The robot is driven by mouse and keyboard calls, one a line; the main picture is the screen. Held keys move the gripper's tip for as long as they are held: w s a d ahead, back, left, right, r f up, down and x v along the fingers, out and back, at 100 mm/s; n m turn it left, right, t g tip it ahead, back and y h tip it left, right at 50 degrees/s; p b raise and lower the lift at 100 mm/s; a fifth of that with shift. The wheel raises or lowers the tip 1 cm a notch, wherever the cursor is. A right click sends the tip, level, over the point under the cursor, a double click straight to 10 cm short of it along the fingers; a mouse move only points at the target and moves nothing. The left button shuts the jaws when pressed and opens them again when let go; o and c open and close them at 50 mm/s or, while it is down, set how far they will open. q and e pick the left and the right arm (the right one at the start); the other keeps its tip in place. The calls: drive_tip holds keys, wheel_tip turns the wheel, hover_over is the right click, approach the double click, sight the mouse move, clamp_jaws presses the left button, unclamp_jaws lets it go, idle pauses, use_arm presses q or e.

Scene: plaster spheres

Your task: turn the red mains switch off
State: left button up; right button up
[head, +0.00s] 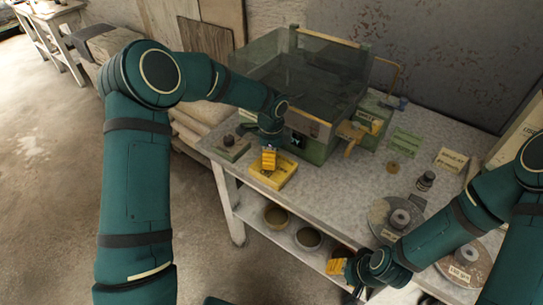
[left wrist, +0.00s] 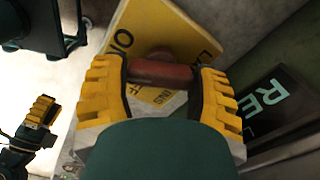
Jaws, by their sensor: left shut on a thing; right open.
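The handle is hidden in the head view. My right gripper (head: 338,267) is open and empty beyond the table's front edge.
A clear-lidded machine (head: 310,75) stands behind the switch. A small box with a dark knob (head: 230,146) is left of it. Abrasive discs (head: 396,218) lie to the right. Bowls (head: 308,238) sit on the lower shelf. The table middle is fairly clear.

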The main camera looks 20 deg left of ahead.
use_arm(q)
drive_tip(key=n+b, duration=0.1)
drive_tip(key=n, duration=1.1)
drive_tip(key=shift+n, duration=0.3)
idle(0.3)
drive_tip(key=o, duration=1.2)
